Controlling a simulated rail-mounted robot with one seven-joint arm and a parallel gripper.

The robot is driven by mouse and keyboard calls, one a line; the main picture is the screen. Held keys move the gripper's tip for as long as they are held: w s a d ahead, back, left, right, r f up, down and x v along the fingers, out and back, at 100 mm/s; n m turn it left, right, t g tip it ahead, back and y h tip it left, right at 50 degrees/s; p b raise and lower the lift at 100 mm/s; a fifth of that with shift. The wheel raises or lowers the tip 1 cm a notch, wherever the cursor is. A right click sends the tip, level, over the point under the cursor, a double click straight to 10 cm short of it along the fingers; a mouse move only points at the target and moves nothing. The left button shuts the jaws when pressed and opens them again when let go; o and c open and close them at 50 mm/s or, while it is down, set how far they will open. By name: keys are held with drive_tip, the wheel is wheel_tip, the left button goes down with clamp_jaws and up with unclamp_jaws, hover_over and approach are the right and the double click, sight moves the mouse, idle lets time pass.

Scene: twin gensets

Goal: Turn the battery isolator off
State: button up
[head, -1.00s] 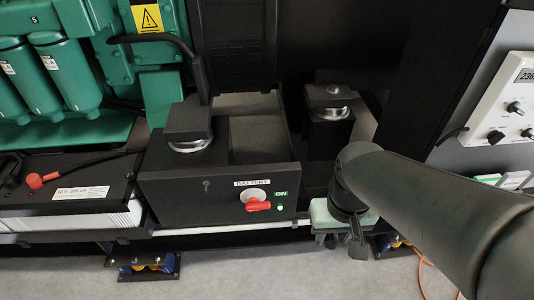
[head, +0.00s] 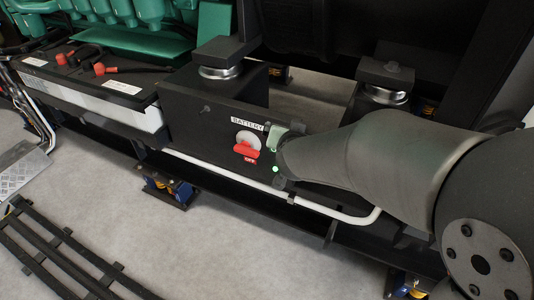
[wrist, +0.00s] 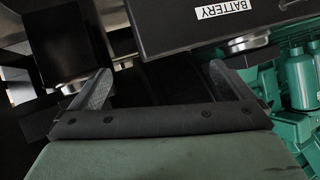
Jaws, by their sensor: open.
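The battery isolator (head: 247,141) is a pale round disc with a red handle (head: 246,151) on the front of a black box, under a BATTERY label (head: 247,121). The handle lies roughly along the box's length. Red lettering shows below it, and a green lamp (head: 275,169) glows to its right. My gripper (head: 277,150) is just right of the isolator, partly hidden by my arm; contact cannot be told. In the wrist view, my gripper (wrist: 158,88) is open with nothing between its fingers. The label (wrist: 222,9) shows at the top, with the red handle out of view.
A battery (head: 95,85) with red terminals stands left of the box. A white pipe (head: 235,183) runs below the front. Bare floor (head: 225,250) lies in front, with black rails (head: 60,250) at the lower left.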

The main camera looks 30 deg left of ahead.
drive_tip(key=s+a+f+t+b, duration=0.3)
drive_tip(key=s+a+f+b, duration=0.25)
drive_tip(key=a+f, duration=0.5)
drive_tip(key=m+t+h+b, duration=0.2)
drive_tip(key=t+h+b, duration=0.2)
drive_tip(key=b, duration=0.1)
approach(244, 153)
drive_tip(key=w+b, duration=0.1)
drive_tip(key=w, duration=0.2)
drive_tip(key=w+b, duration=0.2)
drive_tip(key=w, duration=0.1)
drive_tip(key=w+b, duration=0.1)
drive_tip(key=w, duration=0.2)
drive_tip(key=shift+a+r, duration=0.1)
drive_tip(key=shift+a, duration=0.3)
drive_tip(key=shift+s, duration=0.1)
drive_tip(key=c, duration=0.9)
